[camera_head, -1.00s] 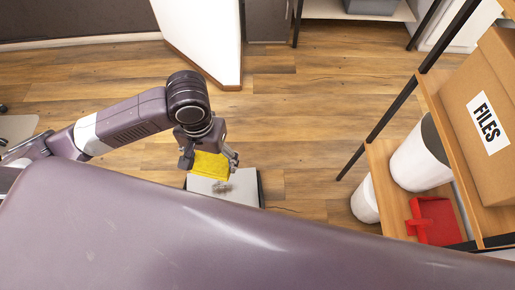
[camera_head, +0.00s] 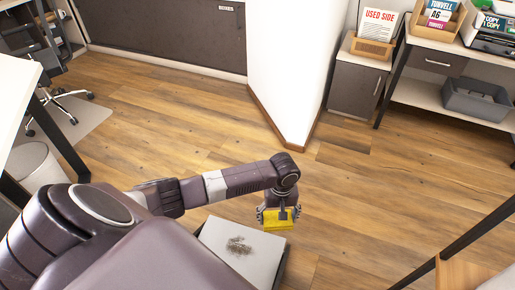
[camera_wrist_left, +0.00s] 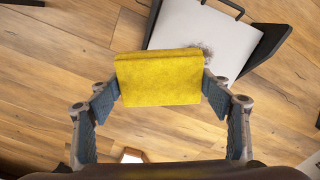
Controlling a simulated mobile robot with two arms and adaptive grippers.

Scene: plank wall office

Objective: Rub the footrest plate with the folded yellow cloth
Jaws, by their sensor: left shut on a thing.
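The folded yellow cloth (camera_head: 275,222) is held in my left gripper (camera_head: 279,216), whose fingers are shut on its two sides. It also shows large in the left wrist view (camera_wrist_left: 158,78). The footrest plate (camera_head: 258,262) is a pale, flat plate with a dark frame, low over the floor. A grey smudge (camera_head: 239,246) lies on it. The cloth is to the right of the smudge, by the plate's right edge in the head view. In the left wrist view, the plate (camera_wrist_left: 185,25) is partly hidden behind the cloth, which looks apart from it. My right gripper is not in view.
A white wall end (camera_head: 290,75) stands beyond the plate. A dark cabinet (camera_head: 355,88) and a shelf with a grey bin (camera_head: 477,101) are at the back right. An office chair (camera_head: 58,95) and a waste bin (camera_head: 38,170) are at the left. The wooden floor between is clear.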

